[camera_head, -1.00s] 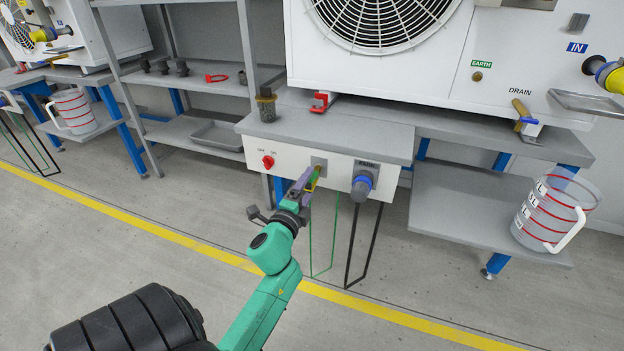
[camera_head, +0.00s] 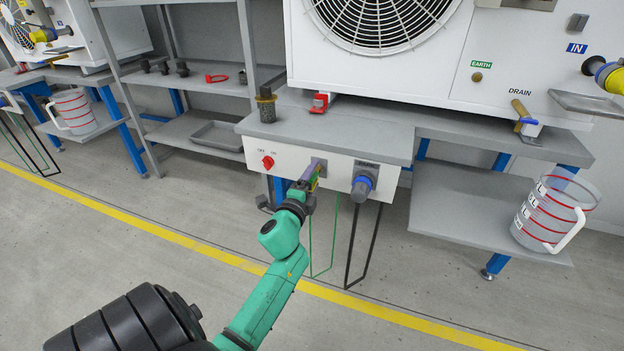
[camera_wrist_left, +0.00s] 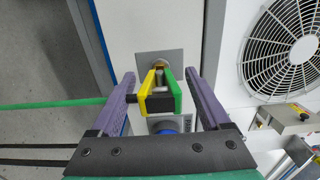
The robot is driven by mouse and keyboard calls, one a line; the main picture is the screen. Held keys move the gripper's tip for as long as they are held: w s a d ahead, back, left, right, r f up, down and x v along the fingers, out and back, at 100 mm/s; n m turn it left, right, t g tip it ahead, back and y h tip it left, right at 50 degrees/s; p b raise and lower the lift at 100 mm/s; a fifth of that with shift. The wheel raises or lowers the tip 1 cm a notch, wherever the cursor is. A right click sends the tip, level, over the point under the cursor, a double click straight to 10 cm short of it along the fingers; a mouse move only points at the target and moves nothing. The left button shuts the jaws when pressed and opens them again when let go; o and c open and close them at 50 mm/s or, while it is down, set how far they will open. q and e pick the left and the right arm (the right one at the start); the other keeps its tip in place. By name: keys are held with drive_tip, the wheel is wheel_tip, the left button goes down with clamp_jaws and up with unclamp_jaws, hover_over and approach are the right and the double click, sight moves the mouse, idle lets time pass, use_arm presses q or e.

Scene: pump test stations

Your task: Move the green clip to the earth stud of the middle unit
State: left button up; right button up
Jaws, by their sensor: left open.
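The green clip (camera_wrist_left: 160,97), with green and yellow jaws and a black body, is on a small metal plate (camera_wrist_left: 174,62) on the white panel front in the left wrist view. Its jaws are around or against a round stud there. My left gripper (camera_wrist_left: 160,85) is open, its two purple fingers on either side of the clip with gaps. In the head view my left gripper (camera_head: 310,178) is at the panel and mostly hides the clip. The earth stud (camera_head: 477,77) is a small brass knob under the green EARTH label on the white unit. My right gripper is not in view.
A red switch (camera_head: 268,161) and a blue-grey socket (camera_head: 363,184) flank the clip's plate. A strainer (camera_head: 266,104) and a red clamp (camera_head: 320,102) stand on the bench. A green cable (camera_wrist_left: 55,104) runs from the clip. A jug (camera_head: 552,212) stands on the right shelf.

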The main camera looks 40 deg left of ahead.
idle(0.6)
use_arm(q)
clamp_jaws()
drive_tip(key=shift+s, duration=0.1)
drive_tip(key=shift+v, duration=2.95)
